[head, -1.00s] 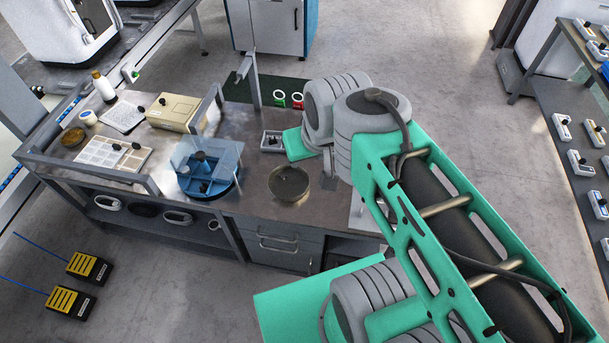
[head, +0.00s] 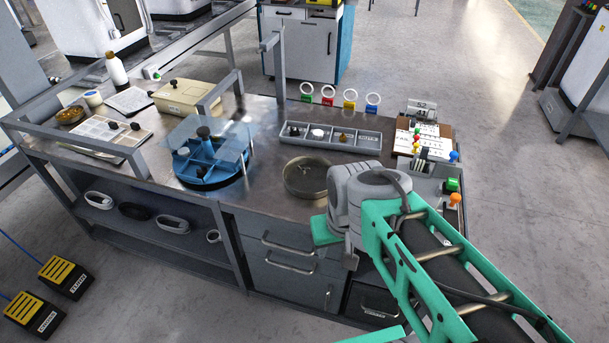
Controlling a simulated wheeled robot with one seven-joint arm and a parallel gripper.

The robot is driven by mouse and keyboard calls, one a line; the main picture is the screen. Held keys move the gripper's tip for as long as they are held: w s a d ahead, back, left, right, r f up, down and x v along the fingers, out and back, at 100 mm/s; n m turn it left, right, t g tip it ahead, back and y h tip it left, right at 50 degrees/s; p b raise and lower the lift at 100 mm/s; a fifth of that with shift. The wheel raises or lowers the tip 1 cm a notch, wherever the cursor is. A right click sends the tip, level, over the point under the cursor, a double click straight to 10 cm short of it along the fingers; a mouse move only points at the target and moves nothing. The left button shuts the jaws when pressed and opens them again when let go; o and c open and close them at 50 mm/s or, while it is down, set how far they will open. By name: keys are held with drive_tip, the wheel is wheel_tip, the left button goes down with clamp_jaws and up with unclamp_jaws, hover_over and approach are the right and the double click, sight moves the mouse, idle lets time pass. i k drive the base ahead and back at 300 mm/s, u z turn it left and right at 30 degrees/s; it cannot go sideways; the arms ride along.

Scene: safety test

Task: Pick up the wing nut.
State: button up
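I cannot pick out the wing nut for sure at this size. A grey compartment tray (head: 372,147) holds several small parts, among them a dark one (head: 294,131), a white one (head: 318,133) and a brass-coloured one (head: 343,137). My gripper (head: 350,262) is mostly hidden behind my wrist; only a small grey piece shows, low at the bench's front edge, right of and below the dish. Its fingers cannot be made out.
A blue round carousel (head: 190,172) with clear panels stands left of the dish. A grey post (head: 279,70) rises behind the tray. Coloured ring tags (head: 328,98) stand at the back. A board (head: 425,135) and colored knobs (head: 455,190) are at the right.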

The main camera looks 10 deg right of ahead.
sight(303, 170)
drive_tip(key=u, duration=2.55)
drive_tip(key=k, duration=1.5)
drive_tip(key=z, duration=0.55)
drive_tip(key=i, duration=0.45)
drive_tip(key=u, duration=0.2)
